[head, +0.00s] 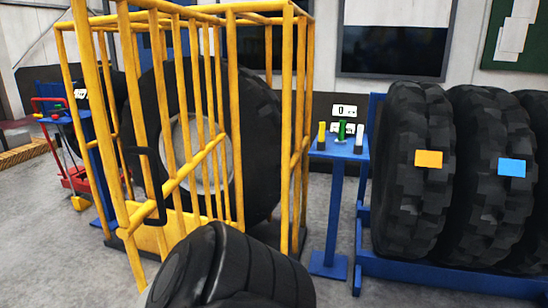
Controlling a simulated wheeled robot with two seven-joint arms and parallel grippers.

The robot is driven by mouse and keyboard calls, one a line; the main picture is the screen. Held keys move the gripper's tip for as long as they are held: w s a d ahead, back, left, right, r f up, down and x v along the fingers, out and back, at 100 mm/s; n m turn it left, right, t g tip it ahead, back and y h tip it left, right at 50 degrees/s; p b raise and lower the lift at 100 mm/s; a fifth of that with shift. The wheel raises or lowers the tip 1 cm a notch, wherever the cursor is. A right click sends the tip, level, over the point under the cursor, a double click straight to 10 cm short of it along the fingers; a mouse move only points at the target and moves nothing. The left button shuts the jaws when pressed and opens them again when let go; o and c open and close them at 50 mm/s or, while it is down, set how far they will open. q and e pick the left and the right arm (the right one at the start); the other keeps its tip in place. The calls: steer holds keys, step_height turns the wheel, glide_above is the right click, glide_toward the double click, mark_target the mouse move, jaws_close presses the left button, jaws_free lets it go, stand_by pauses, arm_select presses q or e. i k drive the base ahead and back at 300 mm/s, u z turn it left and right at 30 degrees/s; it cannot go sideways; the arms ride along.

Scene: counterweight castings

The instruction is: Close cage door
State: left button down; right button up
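The yellow barred cage (287,110) stands left of centre around a large black tyre (262,135) with a grey hub. Its yellow barred door (197,160) stands at an angle to the cage front, its near edge swung out toward me. A black handle (163,205) is on the door's near edge. The door's lower part runs out of view or behind a dark ribbed shape (240,268) at the bottom centre; I cannot tell whether that shape is part of my arm. Neither gripper can be made out, and nothing visibly grips the handle.
A blue stand (336,200) with coloured buttons and a small display is right of the cage. A blue rack (410,272) holds several tyres at the right. A red and blue cart (75,175) stands at the left. Grey floor is clear between cage and stand.

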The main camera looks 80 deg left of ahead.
mark_target(155, 207)
steer(key=u, duration=3.1)
steer(key=i, duration=0.5)
steer(key=k, duration=1)
steer(key=z, duration=0.75)
steer(key=i, duration=1.05)
steer(key=u, duration=0.7)
